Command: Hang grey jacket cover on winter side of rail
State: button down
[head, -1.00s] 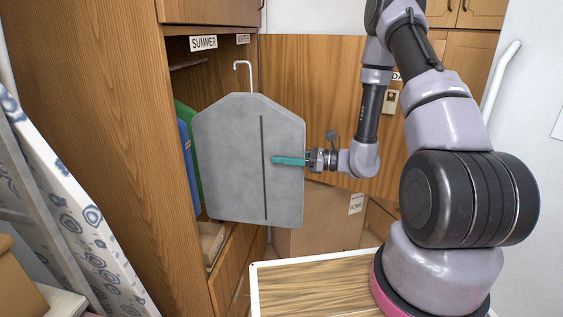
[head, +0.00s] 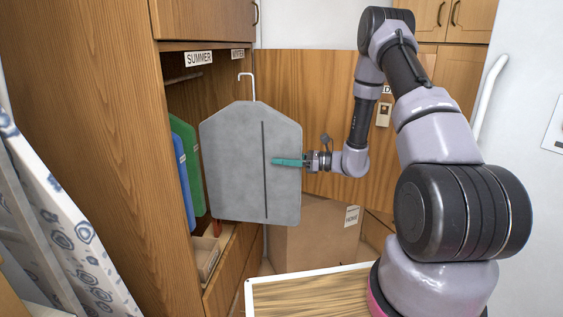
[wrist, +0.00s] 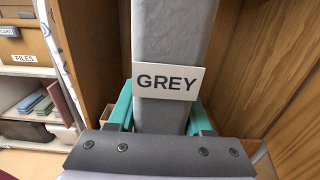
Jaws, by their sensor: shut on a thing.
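The grey jacket cover (head: 235,165) hangs upright in my gripper (head: 290,161), in front of the wardrobe opening. Its white hook (head: 247,82) sticks up from the top and is free of the rail. In the wrist view, the teal fingers stand on both sides of the cover (wrist: 175,35), below a GREY tag (wrist: 168,81). The rail (head: 184,78) shows only at its left part, under the SUMMER label (head: 199,58). The WINTER label (head: 238,54) is farther back to the right; the rail below it is hidden.
Blue (head: 183,180) and green (head: 190,150) covers hang at the left inside the wardrobe. A small tray (head: 206,256) sits on its floor. A cardboard box (head: 316,232) marked HOME stands behind. An open wooden door panel (head: 330,75) lies to the right.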

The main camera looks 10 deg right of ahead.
jog(key=w+d, duration=0.4)
jog(key=w, duration=1)
jog(key=w+d, duration=0.5)
jog(key=w, duration=0.9)
dwell(0.4)
jog(key=shift+s+a+r, duration=0.1)
jog(key=shift+r, duration=0.05)
dwell(1.2)
